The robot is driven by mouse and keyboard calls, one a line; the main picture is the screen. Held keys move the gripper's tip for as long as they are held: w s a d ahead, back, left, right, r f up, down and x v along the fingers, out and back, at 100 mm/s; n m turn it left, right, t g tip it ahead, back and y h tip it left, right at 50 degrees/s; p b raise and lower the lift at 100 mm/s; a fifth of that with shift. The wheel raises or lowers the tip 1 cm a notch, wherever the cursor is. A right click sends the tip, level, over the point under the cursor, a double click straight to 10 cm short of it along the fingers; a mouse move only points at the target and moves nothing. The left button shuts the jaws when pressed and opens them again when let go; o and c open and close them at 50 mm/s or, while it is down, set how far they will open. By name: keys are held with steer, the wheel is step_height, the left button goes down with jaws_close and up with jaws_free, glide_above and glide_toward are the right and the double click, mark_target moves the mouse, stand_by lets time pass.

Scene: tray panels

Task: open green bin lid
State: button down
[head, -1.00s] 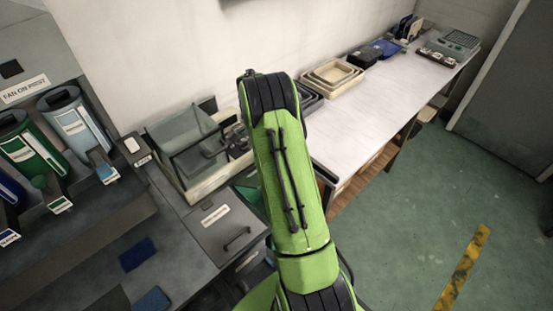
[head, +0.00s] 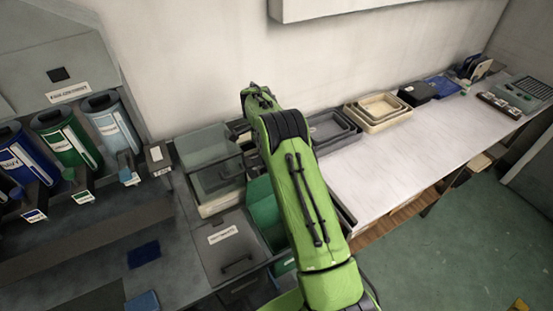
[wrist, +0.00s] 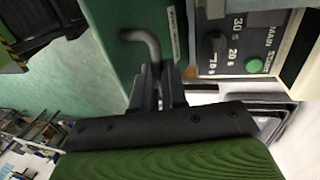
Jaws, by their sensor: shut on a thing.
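The green bin (head: 264,212) shows partly in the head view, beside a grey labelled lid, with my arm covering its right side. I cannot tell there which green surface is lid and which is bin body. In the wrist view a green panel (wrist: 112,35), seemingly the lid, carries a dark bent handle (wrist: 143,40) and a label strip. My gripper (wrist: 157,82) is shut on the handle, its fingers close together at the handle's lower end. In the head view my gripper is not clearly seen behind my arm.
A grey lid with a handle (head: 228,251) lies left of the green bin. A clear box (head: 207,145) stands behind it. Nested trays (head: 378,112) stand on the white bench (head: 400,155). A control panel with a green button (wrist: 254,66) is close right of my gripper.

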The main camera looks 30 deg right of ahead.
steer(key=shift+w+a+f, duration=0.15)
steer(key=shift+w+f, duration=0.05)
steer(key=shift+f, duration=0.05)
steer(key=c, duration=1.4)
jaws_free()
steer(key=shift+w, duration=0.15)
steer(key=shift+o, duration=1.2)
steer(key=shift+w+f, duration=0.2)
steer(key=shift+w, duration=0.25)
steer(key=shift+s+r, duration=0.15)
steer(key=shift+r, duration=0.1)
steer(key=p+v, duration=0.3)
steer(key=v, duration=0.9)
steer(key=shift+s, duration=0.1)
